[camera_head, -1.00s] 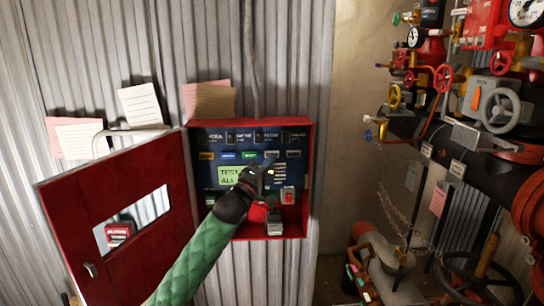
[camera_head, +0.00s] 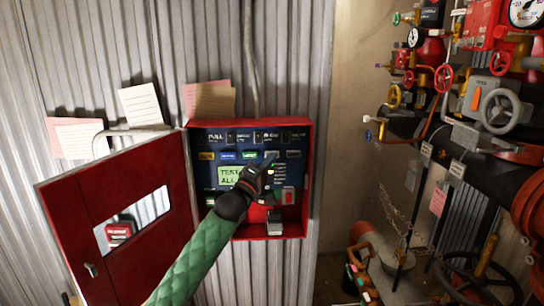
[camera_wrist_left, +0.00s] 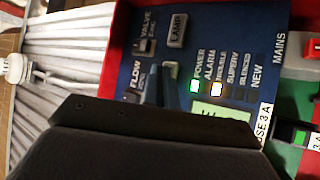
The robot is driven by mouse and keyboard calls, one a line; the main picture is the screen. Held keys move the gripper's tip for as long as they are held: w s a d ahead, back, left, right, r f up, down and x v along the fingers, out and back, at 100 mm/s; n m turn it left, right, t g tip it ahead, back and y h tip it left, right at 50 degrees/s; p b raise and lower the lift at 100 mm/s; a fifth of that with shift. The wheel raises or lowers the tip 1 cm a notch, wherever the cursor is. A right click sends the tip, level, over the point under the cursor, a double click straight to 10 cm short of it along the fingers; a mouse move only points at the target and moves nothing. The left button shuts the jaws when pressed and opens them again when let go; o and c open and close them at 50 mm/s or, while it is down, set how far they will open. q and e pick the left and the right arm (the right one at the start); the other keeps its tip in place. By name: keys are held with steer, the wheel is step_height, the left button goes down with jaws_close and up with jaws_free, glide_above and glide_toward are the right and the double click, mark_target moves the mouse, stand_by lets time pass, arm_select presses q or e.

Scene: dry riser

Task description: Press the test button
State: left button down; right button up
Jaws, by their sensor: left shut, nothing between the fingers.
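The blue control panel (camera_head: 207,172) sits inside an open red box (camera_head: 308,170) on the corrugated wall. Its button row has a yellow, a blue, a green (camera_head: 250,155) and grey buttons. My left gripper (camera_head: 270,162) is shut and empty, its tips at the grey button right of the green one and overlapping it. In the left wrist view, the closed fingers (camera_wrist_left: 160,85) point at the panel beside the button marked LAMP (camera_wrist_left: 178,30) and hide what lies under them. No button's label reads as TEST; contact cannot be told. The right gripper is out of view.
The green display (camera_head: 229,174) reads TEST, partly covered by my gripper. The red box door (camera_head: 75,225) hangs open to the left. A red switch (camera_head: 288,196) sits low right on the panel. Pipes and valves (camera_head: 500,108) crowd the right.

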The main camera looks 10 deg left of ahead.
arm_select(q)
steer(key=shift+w, duration=0.35)
steer(key=shift+a, duration=0.1)
steer(key=shift+s+d+p, duration=0.25)
steer(key=shift+s+p, duration=0.05)
steer(key=shift+s, duration=0.5)
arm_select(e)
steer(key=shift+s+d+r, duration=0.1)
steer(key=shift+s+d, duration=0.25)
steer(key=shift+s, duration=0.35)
